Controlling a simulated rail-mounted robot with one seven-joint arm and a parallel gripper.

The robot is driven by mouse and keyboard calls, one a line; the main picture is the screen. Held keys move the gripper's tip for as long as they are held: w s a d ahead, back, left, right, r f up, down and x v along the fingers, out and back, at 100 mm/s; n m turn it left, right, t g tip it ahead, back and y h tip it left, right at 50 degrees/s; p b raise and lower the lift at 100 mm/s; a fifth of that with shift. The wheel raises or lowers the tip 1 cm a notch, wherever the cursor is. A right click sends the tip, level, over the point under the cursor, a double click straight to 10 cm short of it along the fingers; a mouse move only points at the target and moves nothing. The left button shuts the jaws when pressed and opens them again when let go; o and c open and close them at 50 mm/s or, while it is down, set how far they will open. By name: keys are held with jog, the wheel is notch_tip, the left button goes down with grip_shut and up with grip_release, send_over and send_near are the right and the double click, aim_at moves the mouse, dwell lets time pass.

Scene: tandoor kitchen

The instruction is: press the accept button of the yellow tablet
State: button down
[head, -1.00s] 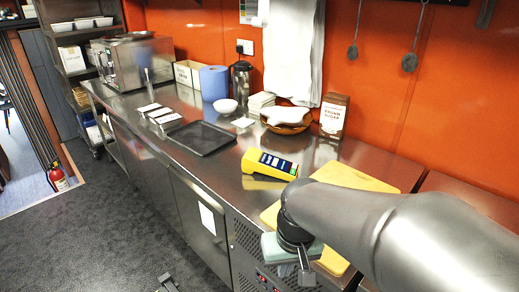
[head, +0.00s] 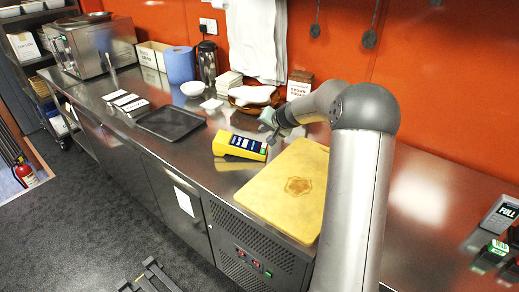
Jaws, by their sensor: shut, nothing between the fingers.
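The yellow tablet (head: 240,146) lies on the steel counter, left of the cutting board, with a dark screen and several light rows on its top. My gripper (head: 268,132) is just beyond and above the tablet's right end, at the end of my arm, which reaches in from the right. The gripper is small here and partly hidden by its own wrist. It is shut and empty. I cannot tell whether it touches the tablet.
A wooden cutting board (head: 284,188) lies right of the tablet. A dark tray (head: 171,123) is to the left. A grey device (head: 499,214) sits far right.

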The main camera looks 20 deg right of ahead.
jog(key=shift+w+d+f+m, duration=0.15)
jog(key=shift+w+d, duration=0.15)
jog(key=shift+d, duration=0.3)
jog(key=shift+w+d+r+m, duration=0.15)
jog(key=shift+w+d, duration=0.1)
jog(key=shift+d, duration=0.35)
jog(key=shift+f, duration=0.15)
jog(key=b, duration=0.4)
send_near(259, 147)
jog(key=w, duration=0.1)
jog(key=w+f, duration=0.1)
jog(key=w, duration=0.1)
jog(key=shift+a+f, duration=0.15)
jog(key=shift+a, duration=0.1)
jog(key=shift+a+f+b, duration=0.1)
jog(key=shift+f+b, duration=0.45)
jog(key=shift+b, duration=0.25)
jog(key=shift+f+b, duration=0.2)
jog(key=shift+b, duration=0.15)
jog(key=shift+f+b, duration=0.2)
jog(key=shift+b, duration=0.2)
